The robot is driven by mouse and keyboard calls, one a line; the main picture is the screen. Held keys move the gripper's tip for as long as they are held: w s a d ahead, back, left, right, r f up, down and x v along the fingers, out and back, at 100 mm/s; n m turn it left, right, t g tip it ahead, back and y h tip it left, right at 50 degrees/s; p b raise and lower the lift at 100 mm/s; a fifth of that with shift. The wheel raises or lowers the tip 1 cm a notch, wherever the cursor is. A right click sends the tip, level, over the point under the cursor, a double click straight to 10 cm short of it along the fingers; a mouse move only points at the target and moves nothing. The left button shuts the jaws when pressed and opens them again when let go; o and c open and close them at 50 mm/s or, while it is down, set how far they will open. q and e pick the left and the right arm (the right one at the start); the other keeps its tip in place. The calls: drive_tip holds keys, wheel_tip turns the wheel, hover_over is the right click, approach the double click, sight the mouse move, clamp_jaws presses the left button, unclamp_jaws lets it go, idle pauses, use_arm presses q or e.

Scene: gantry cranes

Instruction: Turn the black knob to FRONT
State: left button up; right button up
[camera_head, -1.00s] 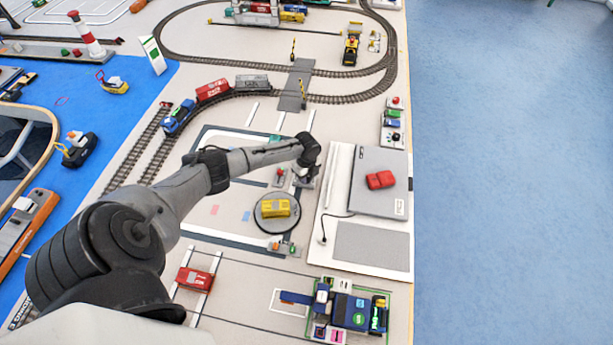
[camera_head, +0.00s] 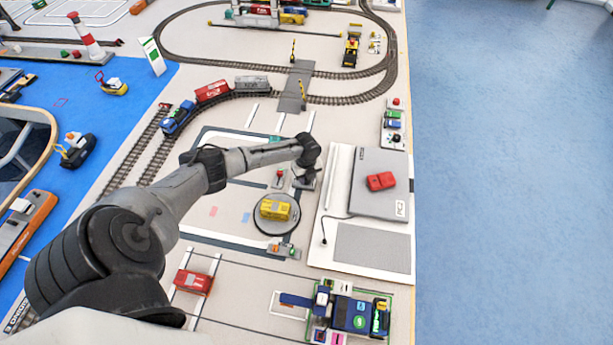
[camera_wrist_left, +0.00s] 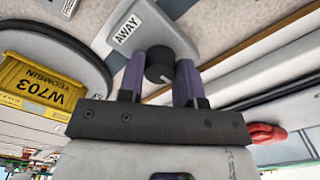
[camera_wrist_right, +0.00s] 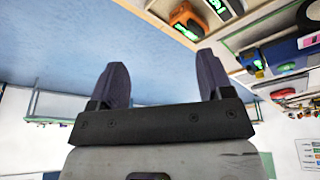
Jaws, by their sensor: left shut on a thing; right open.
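The black knob (camera_wrist_left: 157,72) shows in the left wrist view, on a grey plate (camera_wrist_left: 146,22) with a white label that reads AWAY. A pale mark shows on the knob's near face. The purple fingers of my left gripper (camera_wrist_left: 161,62) are on both sides of the knob, shut on it. In the head view my left arm reaches down to a small plate beside the round turntable (camera_head: 262,225); the arm hides the knob there. No FRONT label is readable. My right gripper (camera_wrist_right: 163,63) is open and empty in the right wrist view, away from the knob.
A yellow wagon (camera_head: 275,210) stands on the turntable. A grey laptop-like box (camera_head: 372,205) with a red block (camera_head: 381,181) on it lies to the right. Blue floor lies beyond the table's right edge.

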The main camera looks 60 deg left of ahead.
use_arm(q)
drive_tip(key=o, duration=0.9)
drive_tip(key=shift+o, duration=0.2)
wheel_tip(320, 180, up, 14)
drive_tip(key=p, duration=0.2)
drive_tip(key=shift+f, duration=0.1)
idle(0.4)
